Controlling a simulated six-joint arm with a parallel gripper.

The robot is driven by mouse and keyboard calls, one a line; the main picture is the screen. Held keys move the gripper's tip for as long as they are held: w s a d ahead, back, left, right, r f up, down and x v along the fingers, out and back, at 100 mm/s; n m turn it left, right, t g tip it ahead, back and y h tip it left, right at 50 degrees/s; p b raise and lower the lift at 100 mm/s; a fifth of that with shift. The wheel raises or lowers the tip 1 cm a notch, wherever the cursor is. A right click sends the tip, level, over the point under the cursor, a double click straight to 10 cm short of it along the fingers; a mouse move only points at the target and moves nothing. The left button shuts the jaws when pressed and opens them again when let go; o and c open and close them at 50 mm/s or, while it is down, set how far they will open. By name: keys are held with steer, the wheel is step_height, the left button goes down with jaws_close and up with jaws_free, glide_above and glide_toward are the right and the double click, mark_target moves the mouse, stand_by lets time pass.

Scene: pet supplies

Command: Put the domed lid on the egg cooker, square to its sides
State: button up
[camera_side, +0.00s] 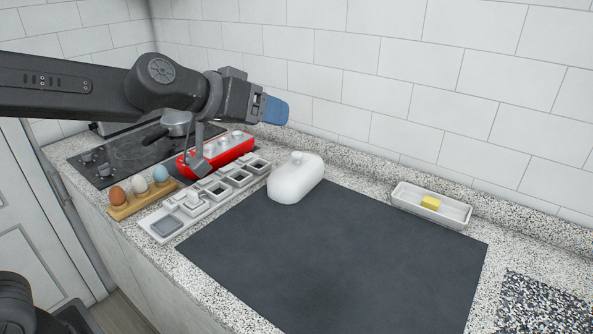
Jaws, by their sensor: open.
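A white domed lid (289,185), oblong with a small knob on top, rests on the counter at the far left corner of the dark mat. The egg cooker appears to be the long red body (238,151) to its left, with white rounded shapes along its top; my arm hides part of it. My gripper (275,110) has a blue end and hangs above and behind the red body and the lid, apart from both. It is open, with nothing visible in it, though its fingers are hard to tell apart from this side.
A grey tray with square compartments (165,226) lies between the red body and the mat (330,250). A wooden holder (128,209) carries several eggs. A pan (176,122) sits on the black hob (125,150). A white dish (455,216) holds a yellow block. The mat's middle is clear.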

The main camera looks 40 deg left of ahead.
steer(key=w+n+t+y, duration=0.2)
steer(key=w, duration=0.7)
steer(key=n+g+y, duration=0.5)
steer(key=n+y, duration=0.2)
steer(key=y, duration=0.5)
glide_above(297, 153)
steer(key=s+d, duration=0.8)
steer(key=d, duration=0.2)
step_height(297, 153, down, 17)
steer(key=x, duration=1.3)
steer(key=shift+s+a+f, duration=0.1)
steer(key=shift+f, duration=0.35)
steer(key=shift+c, duration=0.4)
jaws_close()
